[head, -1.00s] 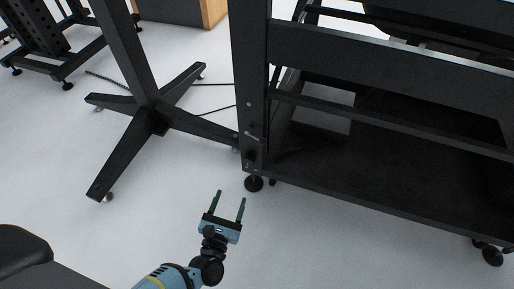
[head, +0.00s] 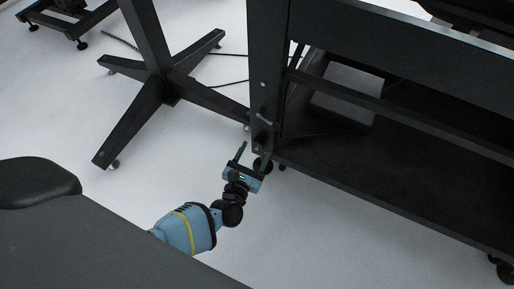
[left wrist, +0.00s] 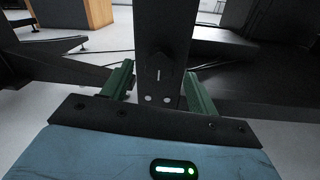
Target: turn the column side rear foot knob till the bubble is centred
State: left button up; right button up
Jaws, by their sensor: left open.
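The dark foot knob (head: 257,163) sits at the bottom of the black frame's near leg (head: 267,70). My left gripper (head: 256,148) is open, its two green fingers pointing at the leg's lower end, with the right finger overlapping the foot in the head view. I cannot tell whether they touch. In the left wrist view the leg (left wrist: 163,40) stands between the open fingers (left wrist: 158,80), with nothing gripped; the knob is not discernible there. A small pale greenish bar (head: 265,119) shows low on the leg; no bubble can be read. My right gripper is not in view.
A black stand with splayed feet (head: 165,90) is left of the leg, with a thin cable behind. Pale floor (head: 350,245) is open in front.

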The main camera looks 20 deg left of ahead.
pick_arm(q)
jog(key=shift+w+b, duration=0.3)
jog(key=shift+w, duration=0.9)
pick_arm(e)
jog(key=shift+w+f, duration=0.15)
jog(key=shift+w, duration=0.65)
pick_arm(q)
jog(key=c, duration=1)
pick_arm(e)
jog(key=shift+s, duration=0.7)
